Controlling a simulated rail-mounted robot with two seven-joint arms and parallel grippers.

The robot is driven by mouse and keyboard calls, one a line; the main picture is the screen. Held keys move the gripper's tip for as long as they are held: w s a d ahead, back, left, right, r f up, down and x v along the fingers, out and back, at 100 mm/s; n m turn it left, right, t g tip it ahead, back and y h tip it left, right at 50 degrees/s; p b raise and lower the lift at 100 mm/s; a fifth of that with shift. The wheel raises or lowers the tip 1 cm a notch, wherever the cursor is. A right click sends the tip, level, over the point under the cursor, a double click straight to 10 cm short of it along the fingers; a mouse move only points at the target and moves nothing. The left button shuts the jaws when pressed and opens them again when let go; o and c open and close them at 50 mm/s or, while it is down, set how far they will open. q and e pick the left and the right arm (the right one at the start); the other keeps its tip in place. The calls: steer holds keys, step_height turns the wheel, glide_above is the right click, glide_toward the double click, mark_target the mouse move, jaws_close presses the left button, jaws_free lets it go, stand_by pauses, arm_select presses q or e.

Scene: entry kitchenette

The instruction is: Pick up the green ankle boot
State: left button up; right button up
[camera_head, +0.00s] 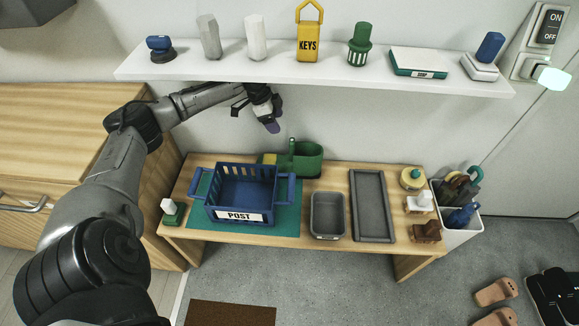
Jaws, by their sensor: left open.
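I cannot make out a green ankle boot in the head view. My left gripper (265,117) is open and empty. It hangs under the white shelf, above and behind the bench, and points down; its fingers are small and partly hidden by its own body. My right gripper is not in view. Green things that show are a ribbed green object (359,45) on the shelf, a green handled container (306,162) at the back of the bench, and a small green-and-white item (172,213) at the bench's left end.
The wooden bench (338,178) holds a blue POST basket (240,183), a grey bin (327,214) and a grey tray (373,206). The white shelf (285,69) overhangs it. A white bin (457,232) stands right. Tan slippers (495,291) and dark footwear (554,296) lie on the floor.

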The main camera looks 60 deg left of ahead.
mark_target(290, 142)
arm_select(q)
steer(key=b+x, duration=0.1)
steer(key=x, duration=0.2)
steer(key=b+x, duration=0.1)
steer(key=x, duration=0.3)
steer(key=b+x, duration=0.2)
steer(key=x, duration=0.2)
steer(key=shift+d, duration=0.3)
steer(key=shift+c, duration=0.4)
steer(key=shift+c, duration=0.7)
steer(key=c, duration=0.6)
jaws_close()
